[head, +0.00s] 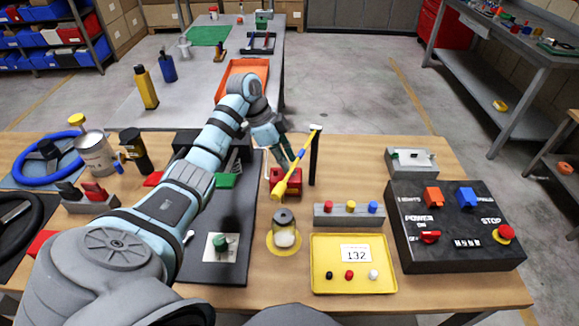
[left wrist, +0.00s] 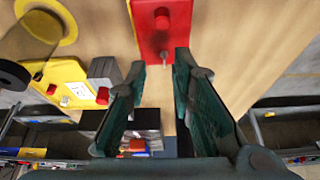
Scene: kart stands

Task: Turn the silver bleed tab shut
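The red pump block (head: 287,183) stands on the wooden table, with a yellow-handled lever (head: 298,166) slanting up over it. In the left wrist view the red block (left wrist: 163,28) shows a round red knob. A small silvery piece at its near end, which looks like the bleed tab (left wrist: 164,57), lies between my fingertips. My left gripper (head: 283,152) is above and behind the block in the head view. In the left wrist view its two dark green fingers (left wrist: 158,72) are clearly apart, with no visible contact on the tab. The tab is too small to make out in the head view. My right gripper is not visible.
A black post (head: 314,158) stands close right of the lever. A glass jar (head: 285,235) and a grey block with coloured knobs (head: 334,216) are in front. A yellow tray (head: 325,279) and a black control box (head: 442,249) stand to the right. A dark mat lies under my left arm.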

